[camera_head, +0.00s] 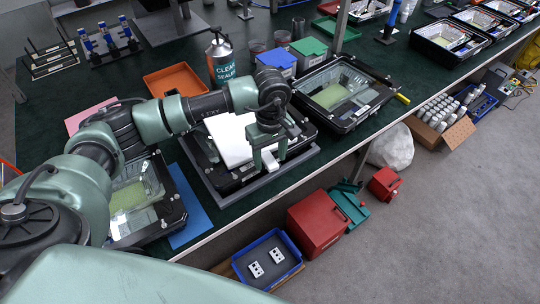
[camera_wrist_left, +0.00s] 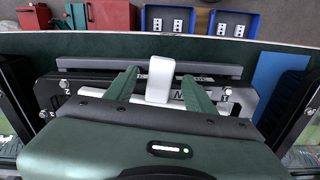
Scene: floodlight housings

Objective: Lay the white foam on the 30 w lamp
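A small white block (camera_wrist_left: 160,78), which looks like the white foam, stands on the front edge of the middle floodlight housing (camera_wrist_left: 75,85). My left gripper (camera_wrist_left: 160,88) is over that edge with one finger on each side of the block. Gaps show between block and fingers, so it is open. In the head view the left gripper (camera_head: 269,160) hangs over the right front of the middle housing (camera_head: 215,180), which has a large white panel (camera_head: 234,138). More housings stand at left (camera_head: 174,212) and right (camera_head: 372,115). I cannot read which is 30 W. My right gripper is not in view.
An orange tray (camera_head: 175,79), a sealer can (camera_head: 220,60) and blue and green boxes (camera_head: 309,52) stand behind. A blue mat (camera_head: 195,210) lies left of the middle housing. Red boxes (camera_head: 318,222) and a blue bin (camera_head: 267,262) are on the floor below the table edge.

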